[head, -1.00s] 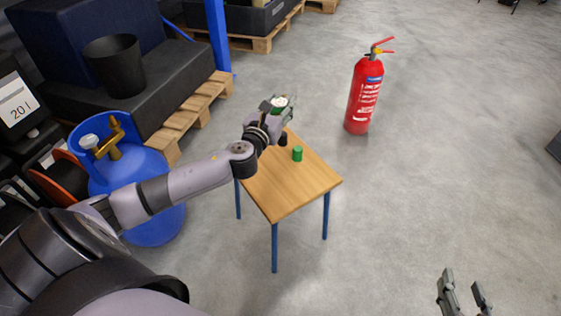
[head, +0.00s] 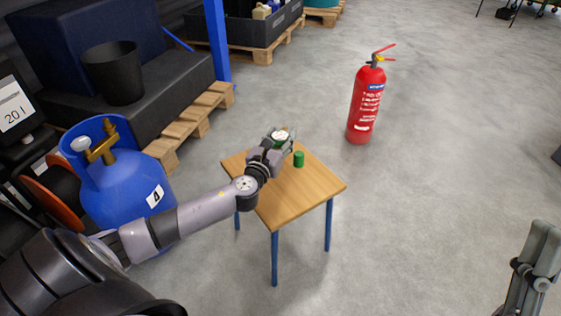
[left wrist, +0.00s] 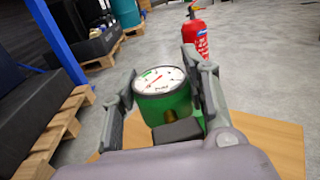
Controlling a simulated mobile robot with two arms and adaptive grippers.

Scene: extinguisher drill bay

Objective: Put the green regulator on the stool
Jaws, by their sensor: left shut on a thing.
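The green regulator (left wrist: 166,100) has a round white dial on top and sits between the fingers of my left gripper (left wrist: 160,82). In the head view the regulator (head: 281,136) shows at the far edge of the stool, in my left gripper (head: 284,141), which is shut on it. The stool (head: 285,205) has a square wooden top and blue legs. I cannot tell whether the regulator touches the top. Part of my right gripper (head: 535,262) shows at the lower right; its opening is unclear.
A red extinguisher (head: 366,104) stands on the floor behind. A blue gas cylinder (head: 120,180) and pallets (head: 192,122) are at left.

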